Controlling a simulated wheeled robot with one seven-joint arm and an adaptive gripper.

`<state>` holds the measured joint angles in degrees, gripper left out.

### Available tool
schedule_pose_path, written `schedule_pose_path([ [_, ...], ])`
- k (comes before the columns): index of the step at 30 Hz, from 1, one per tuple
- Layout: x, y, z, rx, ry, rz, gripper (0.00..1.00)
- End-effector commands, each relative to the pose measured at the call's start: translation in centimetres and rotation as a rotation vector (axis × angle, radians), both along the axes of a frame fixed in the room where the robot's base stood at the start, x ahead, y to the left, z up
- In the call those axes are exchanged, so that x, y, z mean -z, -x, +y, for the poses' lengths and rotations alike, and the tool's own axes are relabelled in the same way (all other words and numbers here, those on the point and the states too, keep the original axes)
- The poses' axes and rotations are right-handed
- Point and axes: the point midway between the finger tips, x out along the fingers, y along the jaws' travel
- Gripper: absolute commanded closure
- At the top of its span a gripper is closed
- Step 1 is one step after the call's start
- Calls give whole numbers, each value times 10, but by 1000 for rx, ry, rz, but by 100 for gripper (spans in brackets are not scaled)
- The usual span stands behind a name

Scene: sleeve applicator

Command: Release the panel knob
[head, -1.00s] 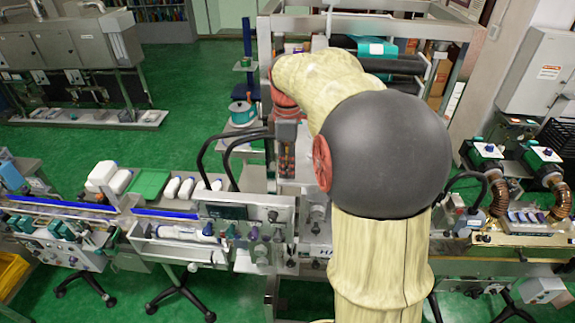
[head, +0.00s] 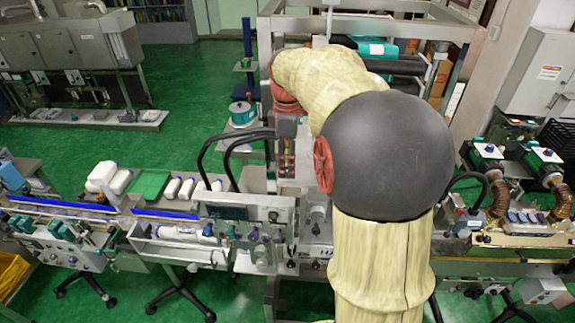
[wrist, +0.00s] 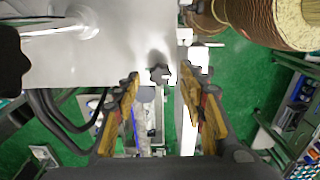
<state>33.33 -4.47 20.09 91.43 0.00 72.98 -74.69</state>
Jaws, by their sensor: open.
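In the wrist view my gripper (wrist: 162,80) is open, with a yellow and black finger on either side. A small dark lobed knob (wrist: 160,73) shows between the fingertips, in front of a pale panel (wrist: 95,65). A gap shows between the knob and each finger, and nothing is gripped. I cannot tell the knob's depth relative to the fingertips.
Black hoses (head: 232,150) arch just left of my wrist. A control box with several knobs (head: 250,222) stands left of centre. A conveyor with white bottles (head: 172,188) runs left. Brown ribbed hoses (head: 501,197) stand right. Green floor (head: 215,85) is open behind.

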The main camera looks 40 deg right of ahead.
Motion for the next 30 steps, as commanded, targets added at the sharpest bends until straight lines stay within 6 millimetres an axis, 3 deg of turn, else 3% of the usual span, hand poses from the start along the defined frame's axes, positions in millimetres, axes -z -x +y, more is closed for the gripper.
schedule_pose_path([
  [9,-64,-1,-1,0,2,-3,58],
  [15,-94,-1,0,0,2,-3,58],
  [21,-106,-1,0,0,1,-1,58],
  [30,-107,0,0,0,1,-1,58],
])
